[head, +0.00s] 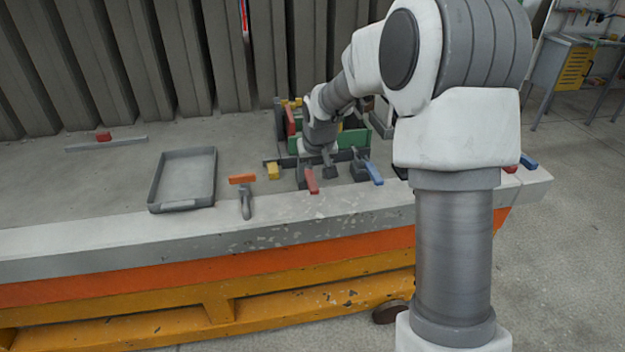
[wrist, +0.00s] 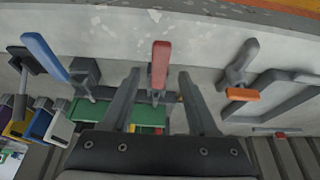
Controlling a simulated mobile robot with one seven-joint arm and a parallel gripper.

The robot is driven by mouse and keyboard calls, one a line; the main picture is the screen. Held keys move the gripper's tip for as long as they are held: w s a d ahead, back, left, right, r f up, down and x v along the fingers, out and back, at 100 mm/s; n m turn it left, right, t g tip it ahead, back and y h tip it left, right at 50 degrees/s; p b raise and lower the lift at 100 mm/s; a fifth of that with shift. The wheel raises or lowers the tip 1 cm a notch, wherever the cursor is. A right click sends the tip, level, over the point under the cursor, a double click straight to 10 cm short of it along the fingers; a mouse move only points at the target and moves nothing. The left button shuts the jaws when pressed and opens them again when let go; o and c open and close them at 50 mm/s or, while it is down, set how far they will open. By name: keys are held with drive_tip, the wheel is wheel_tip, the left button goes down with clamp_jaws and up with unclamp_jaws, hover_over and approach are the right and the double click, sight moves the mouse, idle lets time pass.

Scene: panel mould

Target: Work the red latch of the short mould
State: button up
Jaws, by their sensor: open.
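The red latch (head: 311,181) has its handle sticking out from a dark block at the front edge of the green-sided mould (head: 351,140). In the wrist view the red latch handle (wrist: 160,62) lies between the two fingertips of my gripper (wrist: 158,76), with a gap on each side. My gripper (head: 330,166) is open and empty, just behind and right of the red handle in the head view. A blue latch handle (head: 373,172) stands to the right; it is also in the wrist view (wrist: 43,55). My wrist hides part of the mould.
A grey tray (head: 157,190) is further left. A grey bar with a red piece (head: 104,137) lies at the back left. Another red and blue pair (head: 528,162) is at the right end.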

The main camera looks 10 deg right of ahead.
sight(309, 178)
drive_tip(key=shift+x, duration=1.25)
clamp_jaws()
idle(0.5)
